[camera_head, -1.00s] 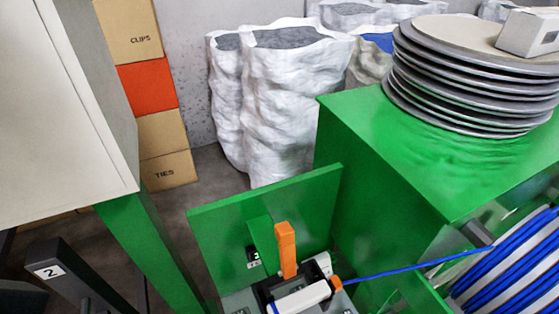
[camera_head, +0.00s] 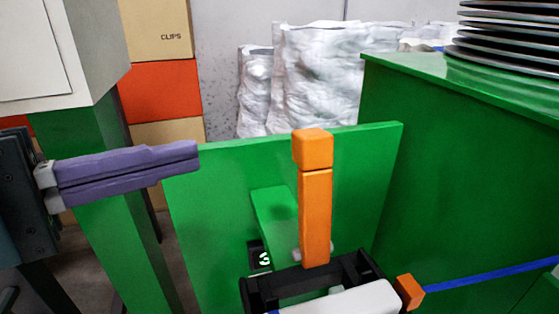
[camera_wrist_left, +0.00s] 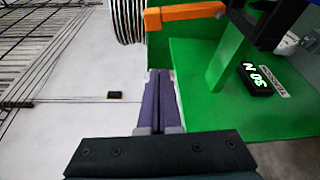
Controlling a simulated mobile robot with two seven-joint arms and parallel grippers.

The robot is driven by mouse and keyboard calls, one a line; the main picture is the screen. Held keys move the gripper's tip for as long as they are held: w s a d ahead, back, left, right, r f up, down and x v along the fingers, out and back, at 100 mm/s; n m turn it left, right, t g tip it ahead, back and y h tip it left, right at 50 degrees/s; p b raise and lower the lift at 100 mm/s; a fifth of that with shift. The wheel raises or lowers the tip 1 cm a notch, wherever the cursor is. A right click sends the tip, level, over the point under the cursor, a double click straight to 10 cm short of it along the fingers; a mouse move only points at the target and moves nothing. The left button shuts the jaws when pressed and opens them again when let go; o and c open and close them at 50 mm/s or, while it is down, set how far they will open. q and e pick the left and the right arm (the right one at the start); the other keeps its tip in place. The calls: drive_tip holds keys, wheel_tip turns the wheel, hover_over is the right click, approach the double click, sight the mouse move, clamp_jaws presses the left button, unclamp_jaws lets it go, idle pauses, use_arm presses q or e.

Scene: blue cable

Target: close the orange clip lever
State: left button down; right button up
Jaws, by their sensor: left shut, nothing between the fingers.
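The orange clip lever (camera_head: 315,205) stands upright in front of a green plate, rising from a black clip base (camera_head: 315,282) with a white part in it. In the left wrist view the lever (camera_wrist_left: 185,13) shows at the top, beside the black base. My left gripper (camera_head: 196,156) has purple fingers shut together and empty. It points right, left of the lever and apart from it, with a clear gap. Its fingers (camera_wrist_left: 160,75) also show in the left wrist view. A blue cable (camera_head: 480,276) runs right from an orange piece (camera_head: 409,291) beside the base. My right gripper is not in view.
The green plate (camera_head: 225,220) stands behind the lever. A large green cabinet (camera_head: 460,170) is at right, with stacked discs (camera_head: 510,40) on top. A green post (camera_head: 105,200) stands behind my left gripper. The space between fingers and lever is clear.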

sight(312, 202)
use_arm(q)
drive_tip(key=shift+w+a, duration=0.15)
drive_tip(key=w+d+p, duration=0.2)
drive_tip(key=d+p, duration=0.2)
drive_tip(key=d, duration=0.5)
idle(0.5)
drive_tip(key=shift+w+d, duration=0.1)
drive_tip(key=shift+w, duration=0.05)
